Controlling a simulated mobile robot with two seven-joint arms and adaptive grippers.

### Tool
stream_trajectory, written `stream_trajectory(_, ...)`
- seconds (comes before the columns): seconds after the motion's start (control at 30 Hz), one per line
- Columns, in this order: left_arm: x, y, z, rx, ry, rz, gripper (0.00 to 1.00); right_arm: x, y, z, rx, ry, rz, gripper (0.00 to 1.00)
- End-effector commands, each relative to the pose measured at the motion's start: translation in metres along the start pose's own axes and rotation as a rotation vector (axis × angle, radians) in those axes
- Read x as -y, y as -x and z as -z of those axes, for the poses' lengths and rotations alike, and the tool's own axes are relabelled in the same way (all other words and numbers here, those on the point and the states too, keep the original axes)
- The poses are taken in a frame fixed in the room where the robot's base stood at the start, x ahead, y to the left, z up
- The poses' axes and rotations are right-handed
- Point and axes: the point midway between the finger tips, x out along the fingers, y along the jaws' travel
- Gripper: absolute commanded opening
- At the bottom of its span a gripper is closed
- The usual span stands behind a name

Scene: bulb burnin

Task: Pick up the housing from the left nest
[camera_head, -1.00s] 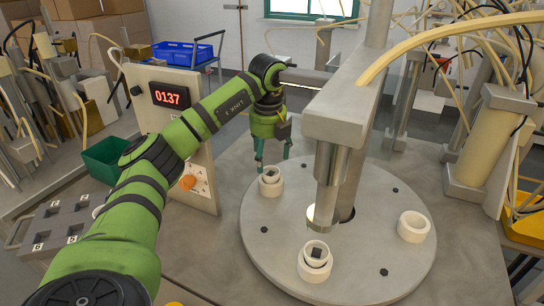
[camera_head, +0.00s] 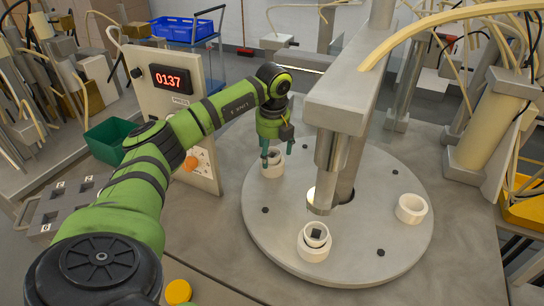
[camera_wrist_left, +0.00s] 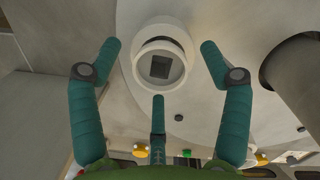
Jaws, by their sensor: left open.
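The left nest (camera_head: 272,170) is a white ring on the round grey turntable. A pale housing (camera_wrist_left: 161,66) with a dark square opening sits in it, seen from above in the left wrist view. My left gripper (camera_wrist_left: 160,60) is open, with its teal fingers spread around the housing and none clearly touching it. In the head view the left gripper (camera_head: 277,155) points down at the left nest, and its fingers partly hide the housing. My right gripper is not in view.
The turntable (camera_head: 370,250) also carries a front nest (camera_head: 314,254) with a similar part and a right nest (camera_head: 411,209). A grey press column (camera_head: 335,130) stands close to the right of my gripper. A control panel (camera_head: 165,110) reading 0137 stands at the left.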

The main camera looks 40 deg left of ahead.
Motion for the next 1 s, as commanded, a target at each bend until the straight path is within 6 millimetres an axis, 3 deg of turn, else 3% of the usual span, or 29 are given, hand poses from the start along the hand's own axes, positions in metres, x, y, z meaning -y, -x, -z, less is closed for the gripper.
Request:
stream_trajectory(0.03,0.000,0.000,0.000,0.000,0.000,0.000,0.70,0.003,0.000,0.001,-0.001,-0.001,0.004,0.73)
stream_trajectory(0.13,0.000,0.000,0.000,0.000,0.000,0.000,0.30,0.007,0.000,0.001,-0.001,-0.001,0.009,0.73)
stream_trajectory(0.17,0.000,0.000,0.000,0.000,0.000,0.000,0.27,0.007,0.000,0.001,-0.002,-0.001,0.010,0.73)
stream_trajectory(0.57,0.001,0.004,0.000,0.000,0.000,0.001,0.26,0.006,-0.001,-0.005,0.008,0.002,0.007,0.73)
stream_trajectory(0.67,0.001,0.015,-0.002,0.001,0.000,0.004,0.26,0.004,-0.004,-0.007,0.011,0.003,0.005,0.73)
stream_trajectory(1.0,0.001,0.081,-0.010,0.001,0.000,0.004,0.26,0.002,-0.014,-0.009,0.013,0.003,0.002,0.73)
